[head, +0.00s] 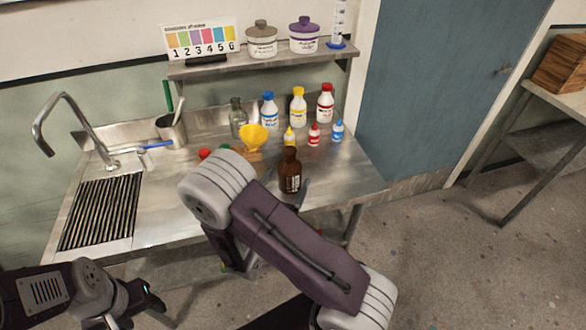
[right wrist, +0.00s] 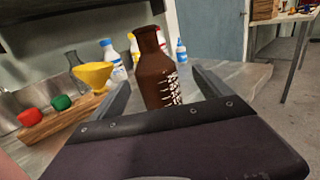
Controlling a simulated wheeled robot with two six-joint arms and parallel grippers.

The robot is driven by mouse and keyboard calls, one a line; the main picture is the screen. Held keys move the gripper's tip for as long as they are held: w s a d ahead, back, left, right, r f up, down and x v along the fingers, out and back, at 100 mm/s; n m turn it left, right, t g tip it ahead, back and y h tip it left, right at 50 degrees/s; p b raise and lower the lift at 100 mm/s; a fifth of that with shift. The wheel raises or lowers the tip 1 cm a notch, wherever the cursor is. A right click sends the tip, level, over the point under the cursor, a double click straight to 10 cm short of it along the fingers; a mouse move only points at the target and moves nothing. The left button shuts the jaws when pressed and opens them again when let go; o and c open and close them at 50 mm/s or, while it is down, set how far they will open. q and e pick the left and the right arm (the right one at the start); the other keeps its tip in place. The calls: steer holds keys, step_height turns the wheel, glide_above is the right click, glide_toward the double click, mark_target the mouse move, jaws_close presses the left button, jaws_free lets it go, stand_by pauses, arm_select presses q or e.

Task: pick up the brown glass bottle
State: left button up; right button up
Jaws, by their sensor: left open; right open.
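The brown glass bottle (head: 290,172) stands upright near the front edge of the metal counter, with a pale label on its side. In the right wrist view the bottle (right wrist: 155,78) rises between the two fingers of my right gripper (right wrist: 162,88). This gripper is open, with one finger on each side of the bottle; I see a gap on the right, but cannot tell whether the left finger touches. In the head view my right arm hides most of that gripper. My left gripper (head: 140,304) is open and low at the lower left, away from the counter.
A yellow funnel (head: 253,137) and a wooden board (right wrist: 67,122) with red and green caps are left of the bottle. Several small and large coloured-cap bottles (head: 298,106) stand behind it. A sink drainer (head: 100,212) is at left; a shelf (head: 262,63) hangs above.

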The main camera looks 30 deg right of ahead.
mark_target(288, 179)
steer(key=shift+w+d+r, duration=0.2)
steer(key=shift+d+r, duration=0.05)
steer(key=shift+r, duration=0.05)
steer(key=w+d, duration=0.1)
steer(key=w+d+f, duration=0.1)
steer(key=shift+d, duration=0.35)
steer(key=w+d, duration=0.1)
steer(key=w+d+p, duration=0.1)
steer(key=shift+w+r, duration=0.2)
steer(key=shift+w, duration=0.15)
steer(key=shift+w+d+f, duration=0.2)
steer(key=shift+w+d, duration=0.1)
steer(key=shift+d, duration=0.1)
steer(key=shift+a, duration=0.15)
steer(key=c, duration=0.9)
arm_select(q)
steer(key=shift+d+r, duration=0.1)
steer(key=shift+r, duration=0.55)
arm_select(e)
jaws_close()
steer(key=shift+r, duration=0.1)
